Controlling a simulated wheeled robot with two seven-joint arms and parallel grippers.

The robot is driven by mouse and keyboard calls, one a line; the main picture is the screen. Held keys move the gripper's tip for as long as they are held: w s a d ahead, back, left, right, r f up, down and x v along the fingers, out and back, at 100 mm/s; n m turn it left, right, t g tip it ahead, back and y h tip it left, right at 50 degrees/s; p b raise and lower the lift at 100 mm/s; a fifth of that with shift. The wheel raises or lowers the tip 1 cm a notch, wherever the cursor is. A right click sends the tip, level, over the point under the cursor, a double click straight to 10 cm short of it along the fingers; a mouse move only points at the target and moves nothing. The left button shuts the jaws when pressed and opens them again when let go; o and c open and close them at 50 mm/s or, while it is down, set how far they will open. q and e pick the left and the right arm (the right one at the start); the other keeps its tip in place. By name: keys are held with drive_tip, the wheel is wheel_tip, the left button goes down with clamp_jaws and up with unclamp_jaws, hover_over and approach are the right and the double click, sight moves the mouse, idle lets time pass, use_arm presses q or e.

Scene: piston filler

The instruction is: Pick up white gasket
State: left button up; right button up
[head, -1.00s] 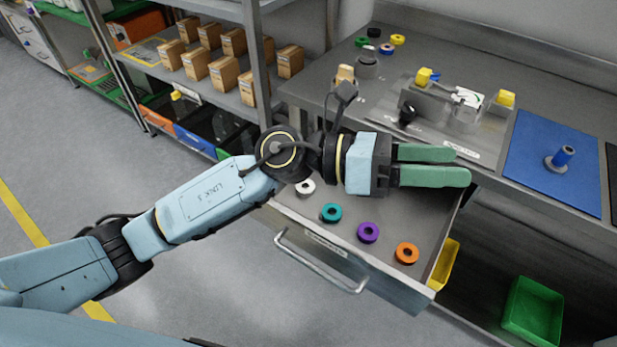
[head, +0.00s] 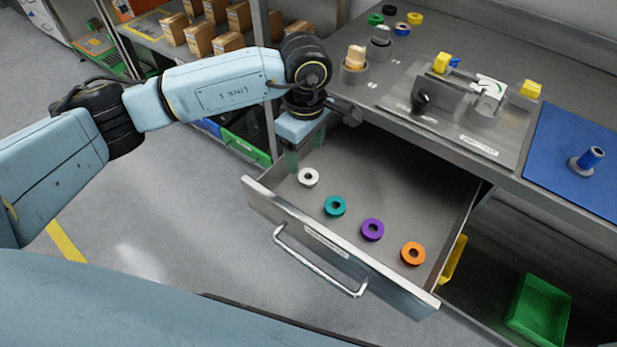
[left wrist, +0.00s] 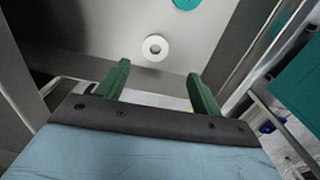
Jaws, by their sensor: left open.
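The white gasket (head: 308,177) is a small ring lying flat in the open drawer, at the left end of a row of rings. In the left wrist view the white gasket (left wrist: 155,48) lies beyond the fingertips, centred between them. My left gripper (head: 300,158) points down at the drawer's left side, just behind and left of the gasket. In the left wrist view its green fingers (left wrist: 158,70) are apart with nothing between them. The fingertips are partly hidden in the head view. My right gripper is not in view.
In the drawer (head: 410,180) lie a teal ring (head: 335,206), a purple ring (head: 372,229) and an orange ring (head: 412,253). The workbench above holds a fixture plate (head: 455,115) and a blue mat (head: 575,150). A green bin (head: 540,310) stands at lower right.

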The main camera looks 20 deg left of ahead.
sight(308, 176)
use_arm(q)
wheel_tip(308, 176, down, 4)
drive_tip(key=shift+r, duration=0.25)
drive_tip(key=f, duration=0.1)
drive_tip(key=f+b, duration=0.1)
drive_tip(key=f, duration=0.2)
drive_tip(key=shift+w+d+f+b, duration=0.15)
drive_tip(key=shift+w+f+b, duration=0.2)
drive_tip(key=shift+w+f, duration=0.05)
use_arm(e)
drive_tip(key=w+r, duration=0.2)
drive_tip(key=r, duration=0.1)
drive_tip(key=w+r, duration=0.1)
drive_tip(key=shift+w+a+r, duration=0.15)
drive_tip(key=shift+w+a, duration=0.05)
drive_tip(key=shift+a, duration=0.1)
use_arm(q)
drive_tip(key=shift+r, duration=0.1)
drive_tip(key=c, duration=1.1)
